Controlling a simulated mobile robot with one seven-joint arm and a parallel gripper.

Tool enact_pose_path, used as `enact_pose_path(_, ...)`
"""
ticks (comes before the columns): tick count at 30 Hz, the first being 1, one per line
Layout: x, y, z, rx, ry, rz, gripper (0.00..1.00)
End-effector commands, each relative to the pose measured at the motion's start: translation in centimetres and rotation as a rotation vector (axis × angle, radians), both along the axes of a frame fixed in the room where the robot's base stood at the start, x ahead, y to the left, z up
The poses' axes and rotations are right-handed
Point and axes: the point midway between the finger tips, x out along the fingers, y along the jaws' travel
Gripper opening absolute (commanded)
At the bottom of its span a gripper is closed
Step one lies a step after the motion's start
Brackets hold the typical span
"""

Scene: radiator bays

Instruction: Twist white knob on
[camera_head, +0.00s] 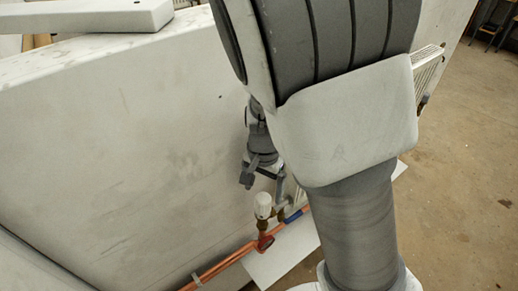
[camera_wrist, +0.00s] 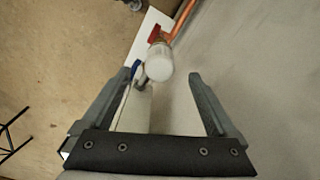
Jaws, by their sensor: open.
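The white knob (camera_head: 263,204) stands upright on a brass valve beside the copper pipe, low in front of the pale wall panel. In the wrist view the white knob (camera_wrist: 159,63) lies ahead of and between the fingertips, a little beyond them. My gripper (camera_head: 262,178) is just above and beside the knob in the head view, apart from it. In the wrist view my gripper (camera_wrist: 160,75) is open, with nothing between its fingers. My arm hides part of the wall and the radiator to the right.
Copper pipes (camera_head: 222,266) run along the foot of the panel (camera_head: 110,150). A red handle (camera_head: 265,242) sits below the knob, and a blue one (camera_wrist: 136,68) shows nearby. A white radiator (camera_head: 428,70) is behind my arm. Bare floor (camera_head: 465,170) lies to the right.

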Motion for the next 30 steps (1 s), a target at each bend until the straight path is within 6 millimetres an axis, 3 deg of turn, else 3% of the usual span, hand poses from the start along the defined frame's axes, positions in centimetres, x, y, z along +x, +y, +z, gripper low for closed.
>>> enact_pose_path(3, -0.1, -0.1, -2.8, -0.003, 0.003, -0.001, 0.94)
enact_pose_path(10, -0.1, 0.0, -6.2, -0.001, 0.002, -0.001, 0.94)
enact_pose_path(15, 0.0, 0.0, -7.2, -0.001, 0.001, 0.0, 0.94)
enact_pose_path(24, 0.0, 0.0, -7.3, 0.0, 0.0, 0.001, 0.94)
enact_pose_path(25, 0.0, 0.0, -7.3, 0.0, 0.0, 0.001, 0.92)
enact_pose_path(30, 0.0, 0.0, -7.3, 0.0, 0.0, 0.001, 0.61)
